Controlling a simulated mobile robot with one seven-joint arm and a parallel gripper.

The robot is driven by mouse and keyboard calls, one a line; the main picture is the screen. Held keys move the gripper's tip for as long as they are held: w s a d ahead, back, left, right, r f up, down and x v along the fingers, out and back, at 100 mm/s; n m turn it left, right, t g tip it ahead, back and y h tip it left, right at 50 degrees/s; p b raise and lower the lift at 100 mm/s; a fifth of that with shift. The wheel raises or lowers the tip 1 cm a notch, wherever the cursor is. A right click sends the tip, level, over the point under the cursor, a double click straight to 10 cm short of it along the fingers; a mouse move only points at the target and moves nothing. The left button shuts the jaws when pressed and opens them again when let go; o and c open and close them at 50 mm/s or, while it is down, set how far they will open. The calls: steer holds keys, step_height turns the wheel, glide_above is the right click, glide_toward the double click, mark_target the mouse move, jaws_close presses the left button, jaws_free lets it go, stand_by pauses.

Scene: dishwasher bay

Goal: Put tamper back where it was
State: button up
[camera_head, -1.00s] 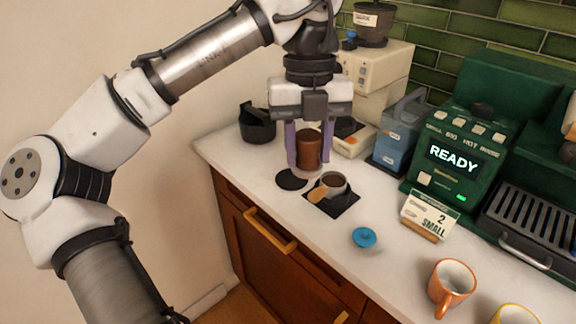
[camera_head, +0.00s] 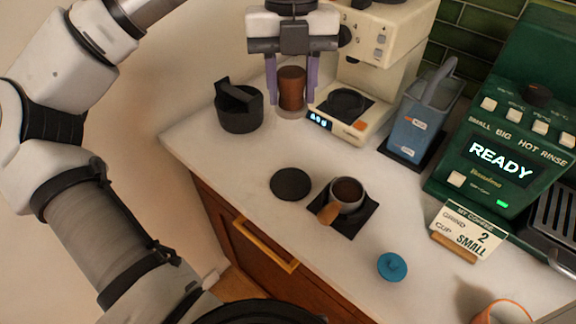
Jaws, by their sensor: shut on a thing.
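The tamper has a brown handle (camera_head: 291,88) and a pale metal base; it is upright between the purple fingers of my gripper (camera_head: 291,94). My gripper is shut on it. In the picture it sits between the black knock container and the scale; its exact height over the counter is hard to tell. A black round mat (camera_head: 290,184) lies bare on the counter, nearer the viewer. To its right, a portafilter (camera_head: 347,192) with a wooden handle and dark coffee inside rests on a black square mat (camera_head: 366,218).
The black knock container (camera_head: 238,112) stands left of the tamper. The cream grinder (camera_head: 385,55) with a scale (camera_head: 350,118) is to the right, then a blue jug (camera_head: 412,120) and green coffee machine (camera_head: 500,150). A blue disc (camera_head: 392,267) lies in front.

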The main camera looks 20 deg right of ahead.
step_height(320, 180, down, 18)
steer(key=shift+f, duration=0.1)
stand_by(0.5)
steer(key=o, duration=1)
step_height(320, 180, up, 12)
steer(key=w, duration=0.1)
steer(key=shift+w+b, duration=0.2)
steer(key=shift+b, duration=0.15)
steer(key=shift+d, duration=0.2)
